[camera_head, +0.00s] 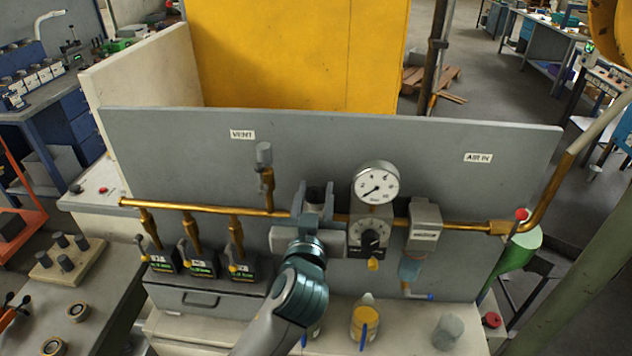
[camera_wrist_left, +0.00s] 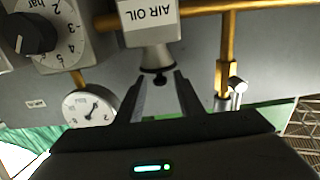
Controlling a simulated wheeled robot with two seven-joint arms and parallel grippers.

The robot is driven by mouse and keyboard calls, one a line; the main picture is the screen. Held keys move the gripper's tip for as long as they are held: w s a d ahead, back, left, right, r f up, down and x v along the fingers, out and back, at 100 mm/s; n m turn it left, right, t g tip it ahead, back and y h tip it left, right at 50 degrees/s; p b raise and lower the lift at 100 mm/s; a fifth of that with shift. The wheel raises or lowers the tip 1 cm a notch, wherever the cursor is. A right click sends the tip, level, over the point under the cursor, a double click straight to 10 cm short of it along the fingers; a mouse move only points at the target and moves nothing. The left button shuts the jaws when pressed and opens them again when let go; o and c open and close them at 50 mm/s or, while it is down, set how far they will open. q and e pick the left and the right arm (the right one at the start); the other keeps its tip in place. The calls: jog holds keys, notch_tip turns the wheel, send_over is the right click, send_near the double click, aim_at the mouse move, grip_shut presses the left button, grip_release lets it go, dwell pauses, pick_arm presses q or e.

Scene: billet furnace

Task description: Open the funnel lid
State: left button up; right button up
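My left gripper (camera_head: 315,190) reaches over the pipe at the panel's middle and hides the funnel in the head view. The two fingers of the left gripper (camera_wrist_left: 160,80) stand apart, one each side of the knob. I see no clear contact. My right gripper is not in view.
A brass pipe (camera_head: 205,208) runs along the grey panel (camera_head: 440,160). The vent fitting (camera_head: 264,158) rises left of my gripper. A pressure gauge (camera_head: 376,184) and black regulator knob (camera_head: 371,241) sit close on its right. Labelled valve blocks (camera_head: 200,264) stand at left.

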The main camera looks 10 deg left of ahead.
pick_arm(q)
jog(key=shift+w, duration=0.75)
grip_shut()
jog(key=shift+r, duration=0.1)
jog(key=shift+w+r+g, duration=0.2)
jog(key=shift+r+g, duration=0.1)
jog(key=shift+g, duration=0.4)
jog(key=shift+w+r+g, duration=0.1)
jog(key=shift+w+g, duration=0.05)
jog(key=shift+g, duration=0.55)
